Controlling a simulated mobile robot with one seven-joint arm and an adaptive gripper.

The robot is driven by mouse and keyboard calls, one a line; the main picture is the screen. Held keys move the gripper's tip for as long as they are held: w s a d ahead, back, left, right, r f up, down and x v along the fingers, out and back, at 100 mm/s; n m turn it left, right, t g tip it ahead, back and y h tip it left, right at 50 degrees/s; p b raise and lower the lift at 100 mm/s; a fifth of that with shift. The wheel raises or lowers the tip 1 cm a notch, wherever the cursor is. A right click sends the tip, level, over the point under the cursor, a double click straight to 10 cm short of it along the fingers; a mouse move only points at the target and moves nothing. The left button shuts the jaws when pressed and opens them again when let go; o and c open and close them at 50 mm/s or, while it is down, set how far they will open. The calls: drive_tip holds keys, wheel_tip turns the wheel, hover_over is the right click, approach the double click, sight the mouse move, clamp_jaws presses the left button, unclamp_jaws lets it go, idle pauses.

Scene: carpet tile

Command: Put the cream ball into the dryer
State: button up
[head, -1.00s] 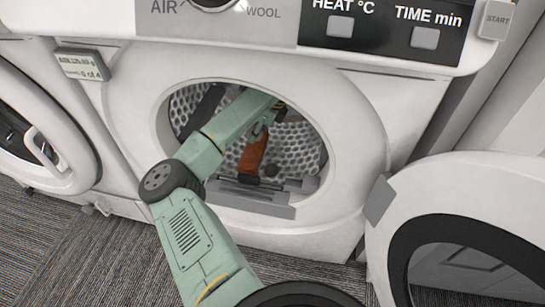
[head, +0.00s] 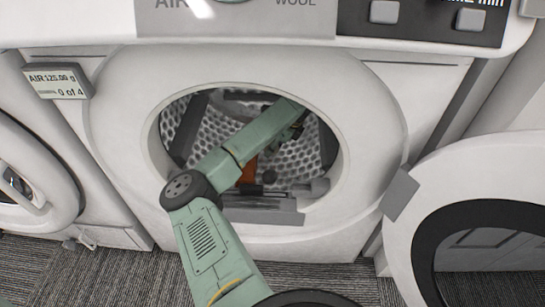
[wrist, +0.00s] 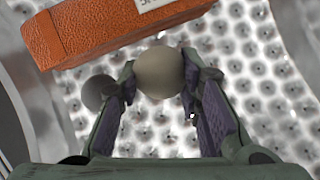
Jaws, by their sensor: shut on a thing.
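The cream ball (wrist: 160,72) is held between the two fingertips of my gripper (wrist: 159,78) in the wrist view. The dryer (head: 110,130) faces me with its round opening clear. My arm reaches through this opening, and my gripper (head: 296,130) is inside the perforated drum (head: 240,108), toward its right side. The ball is hidden behind my arm in the head view. In the wrist view the drum wall (wrist: 250,75) lies behind the ball.
An orange-brown brick (head: 248,174) lies in the drum; in the wrist view the brick (wrist: 100,32) is just beyond the ball. A dark grey ball (head: 269,177) lies beside it. The dryer's open door (head: 425,180) stands at the right. Another machine (head: 40,170) is at the left.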

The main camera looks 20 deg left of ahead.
sight(273, 163)
wheel_tip(273, 163, down, 4)
drive_tip(key=shift+f+b, duration=0.15)
drive_tip(key=shift+b, duration=0.25)
drive_tip(key=shift+f, duration=0.1)
drive_tip(key=shift+f, duration=0.1)
drive_tip(key=o, duration=1.2)
drive_tip(key=shift+r, duration=0.35)
drive_tip(key=p+v, duration=0.2)
drive_tip(key=v, duration=0.9)
drive_tip(key=shift+d+r, duration=0.25)
drive_tip(key=shift+r, duration=0.1)
